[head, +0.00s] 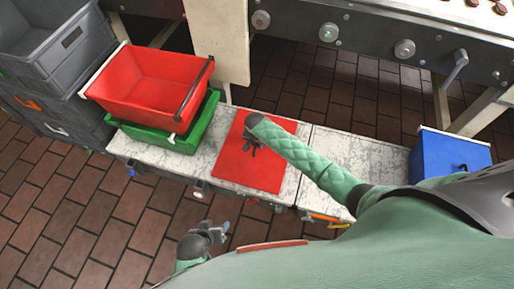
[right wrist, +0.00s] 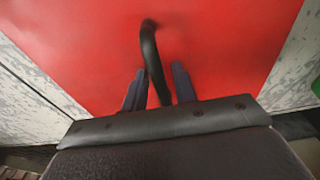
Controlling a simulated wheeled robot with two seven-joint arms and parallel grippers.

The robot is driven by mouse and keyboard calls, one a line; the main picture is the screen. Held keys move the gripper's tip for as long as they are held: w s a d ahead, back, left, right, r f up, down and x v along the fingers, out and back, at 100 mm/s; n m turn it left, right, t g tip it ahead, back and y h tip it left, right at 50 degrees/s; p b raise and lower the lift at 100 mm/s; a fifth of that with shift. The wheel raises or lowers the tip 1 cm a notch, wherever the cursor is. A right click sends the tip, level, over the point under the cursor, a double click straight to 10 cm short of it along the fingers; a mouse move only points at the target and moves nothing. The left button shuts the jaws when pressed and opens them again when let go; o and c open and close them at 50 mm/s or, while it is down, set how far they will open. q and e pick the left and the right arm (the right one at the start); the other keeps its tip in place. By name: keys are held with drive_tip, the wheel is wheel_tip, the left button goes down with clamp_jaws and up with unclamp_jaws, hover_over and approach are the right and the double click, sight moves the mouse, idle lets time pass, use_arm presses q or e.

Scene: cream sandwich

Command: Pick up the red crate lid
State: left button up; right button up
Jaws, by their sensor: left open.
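The red crate lid (head: 236,169) lies flat on the whitish worktop in the head view, right of the stacked crates. Its red surface fills much of the right wrist view (right wrist: 225,45). A black curved handle (right wrist: 149,45) stands up from the lid. My right gripper (head: 252,148) is over the lid, and in the right wrist view its two fingers (right wrist: 157,82) are on either side of the handle. Whether they press on it is unclear. My left gripper (head: 222,229) is open and empty, low in front of the worktop.
A red crate (head: 150,83) sits on a green crate (head: 195,128) at the worktop's left end. Grey crates (head: 62,45) are stacked further left. A blue crate (head: 440,155) is at the right. The worktop between lid and blue crate (head: 350,150) is clear. A machine stands behind.

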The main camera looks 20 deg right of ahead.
clamp_jaws()
drive_tip(key=shift+r, duration=0.15)
